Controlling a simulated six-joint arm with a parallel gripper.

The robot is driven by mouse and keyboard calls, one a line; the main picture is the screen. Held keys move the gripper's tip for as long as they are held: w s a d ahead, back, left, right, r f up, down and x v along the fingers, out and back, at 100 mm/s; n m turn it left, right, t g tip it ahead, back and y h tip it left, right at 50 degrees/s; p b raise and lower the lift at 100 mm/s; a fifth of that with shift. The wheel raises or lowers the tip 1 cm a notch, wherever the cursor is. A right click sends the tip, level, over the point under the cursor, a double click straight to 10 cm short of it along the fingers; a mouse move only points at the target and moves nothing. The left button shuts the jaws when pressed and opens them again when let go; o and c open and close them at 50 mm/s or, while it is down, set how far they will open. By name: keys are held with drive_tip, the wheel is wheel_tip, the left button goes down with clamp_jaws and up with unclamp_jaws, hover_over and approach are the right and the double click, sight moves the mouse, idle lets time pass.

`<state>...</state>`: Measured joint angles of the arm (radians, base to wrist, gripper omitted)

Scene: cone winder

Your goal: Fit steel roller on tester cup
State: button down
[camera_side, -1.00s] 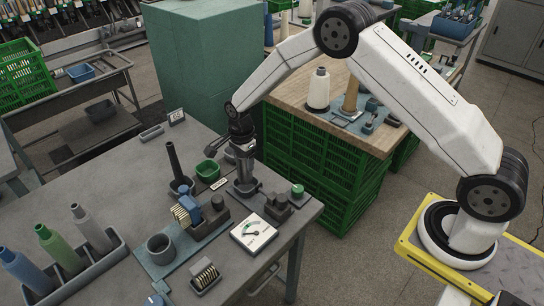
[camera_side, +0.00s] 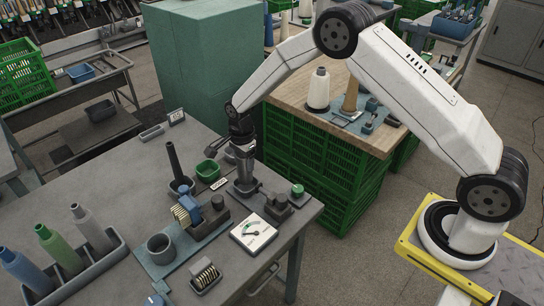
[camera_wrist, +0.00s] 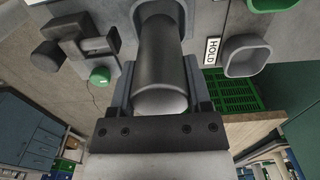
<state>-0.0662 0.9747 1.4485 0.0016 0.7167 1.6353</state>
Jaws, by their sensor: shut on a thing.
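My gripper (camera_side: 244,170) points down at the right part of the grey bench. In the wrist view my gripper (camera_wrist: 160,85) is shut on the steel roller (camera_wrist: 160,62), a smooth dark grey cylinder with a rounded near end. In the side view the fingers mostly hide the roller. A grey cup-like base (camera_side: 246,189) stands directly below the gripper and looks like the tester cup. The roller's far end is over or in a grey round part (camera_wrist: 160,8) at the top of the wrist view. I cannot tell whether it is seated.
Close by stand a block with a green button (camera_side: 297,190), a white dial gauge (camera_side: 254,233), a green bin (camera_side: 208,171) and a dark upright tube (camera_side: 174,160). A blue-grey mat with a round cup (camera_side: 160,248) lies left. The bench's right edge is near.

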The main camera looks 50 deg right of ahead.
drive_tip(key=shift+f, duration=1.9)
idle(1.7)
unclamp_jaws()
drive_tip(key=shift+r, duration=0.1)
idle(0.6)
drive_tip(key=shift+r, duration=3.85)
drive_tip(key=shift+r, duration=0.1)
